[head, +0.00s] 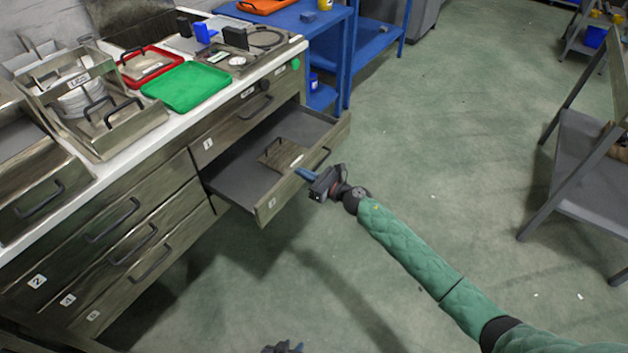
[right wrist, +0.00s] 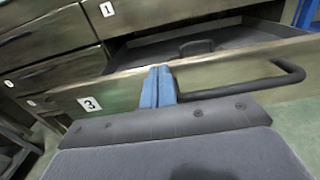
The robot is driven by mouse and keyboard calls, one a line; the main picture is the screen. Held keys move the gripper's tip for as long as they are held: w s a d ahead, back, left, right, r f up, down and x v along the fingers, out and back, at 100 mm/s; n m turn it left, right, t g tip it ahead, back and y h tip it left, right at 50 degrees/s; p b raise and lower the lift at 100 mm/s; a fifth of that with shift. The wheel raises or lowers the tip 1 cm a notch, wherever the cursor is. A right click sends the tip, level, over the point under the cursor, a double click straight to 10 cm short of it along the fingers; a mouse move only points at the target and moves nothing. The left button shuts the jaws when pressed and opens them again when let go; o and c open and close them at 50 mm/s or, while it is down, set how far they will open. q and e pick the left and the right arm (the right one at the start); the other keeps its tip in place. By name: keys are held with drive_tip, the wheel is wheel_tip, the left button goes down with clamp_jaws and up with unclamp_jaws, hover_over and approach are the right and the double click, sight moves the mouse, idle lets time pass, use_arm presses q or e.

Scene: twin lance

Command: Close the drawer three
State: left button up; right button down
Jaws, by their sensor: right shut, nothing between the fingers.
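Drawer three (head: 284,196) stands pulled out of the cabinet, its grey inside showing. In the right wrist view its wooden front (right wrist: 130,92) carries a label 3 (right wrist: 90,103) and a dark bar handle (right wrist: 290,75). My right gripper (head: 302,174) is shut and empty, its blue fingers (right wrist: 158,75) together. The fingertips are at the drawer front, beside the handle's left end in the wrist view; I cannot tell whether they touch. My left gripper (head: 283,348) is low at the bottom edge, mostly cut off, away from the drawer.
A wooden piece with a handle (head: 281,155) lies in the drawer. Drawer one (head: 225,132) above looks shut. A green tray (head: 187,87) and a red tray (head: 150,65) lie on the counter. The green floor in front of the cabinet is clear. A trestle-like stand (head: 580,160) is at right.

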drive_tip(key=b+x, duration=0.5)
drive_tip(key=x, duration=1.3)
drive_tip(key=shift+w+a+f, duration=0.15)
drive_tip(key=shift+a, duration=0.1)
drive_tip(key=shift+w+a+b, duration=0.3)
drive_tip(key=shift+w+a, duration=0.05)
drive_tip(key=shift+a, duration=0.1)
